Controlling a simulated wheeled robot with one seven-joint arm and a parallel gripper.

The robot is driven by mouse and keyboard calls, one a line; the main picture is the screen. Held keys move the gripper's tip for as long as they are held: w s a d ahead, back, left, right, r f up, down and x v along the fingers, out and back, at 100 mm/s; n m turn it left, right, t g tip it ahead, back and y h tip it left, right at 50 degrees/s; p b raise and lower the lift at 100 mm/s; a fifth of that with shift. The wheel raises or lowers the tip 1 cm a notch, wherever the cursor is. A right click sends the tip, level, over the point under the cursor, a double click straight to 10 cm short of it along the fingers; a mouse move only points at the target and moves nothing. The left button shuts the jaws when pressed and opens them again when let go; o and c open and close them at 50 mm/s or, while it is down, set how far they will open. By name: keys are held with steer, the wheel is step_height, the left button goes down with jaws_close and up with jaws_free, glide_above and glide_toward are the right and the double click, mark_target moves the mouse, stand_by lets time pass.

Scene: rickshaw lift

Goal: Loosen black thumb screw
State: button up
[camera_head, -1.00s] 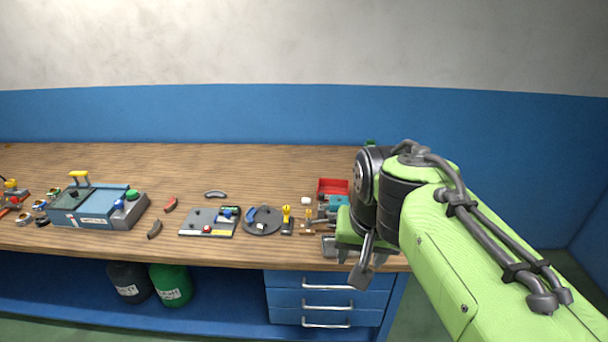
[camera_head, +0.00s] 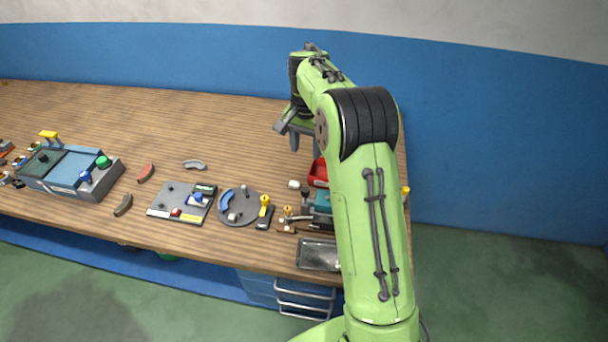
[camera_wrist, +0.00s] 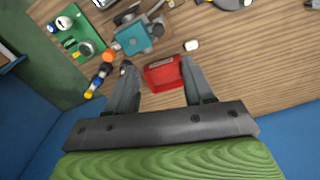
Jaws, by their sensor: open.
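Which part is the black thumb screw I cannot tell for sure; several small dark knobs show. One dark knob (camera_head: 43,158) stands on the blue-grey box (camera_head: 68,172) at the left. Another dark knob (camera_head: 171,187) is on the grey plate (camera_head: 165,208). A round dark disc (camera_head: 232,218) beside the plate carries small posts. My gripper (camera_head: 304,146) is over the right back of the bench, well away from these. In the wrist view my gripper (camera_wrist: 158,78) is open and empty, with the red bin (camera_wrist: 163,73) showing between its fingers.
A teal vise (camera_wrist: 135,38) and a white piece (camera_wrist: 191,45) are near the red bin. A metal tray (camera_head: 318,256) lies at the bench's front edge. Yellow-topped parts (camera_head: 265,207) stand beside the disc. The back of the bench top (camera_head: 190,120) is clear.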

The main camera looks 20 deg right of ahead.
mark_target(305, 190)
steer(key=f, duration=1)
steer(key=f+b, duration=0.1)
steer(key=f, duration=0.4)
steer(key=shift+s+a+f, duration=0.1)
steer(key=shift+s+a, duration=0.1)
steer(key=shift+s, duration=0.05)
jaws_close()
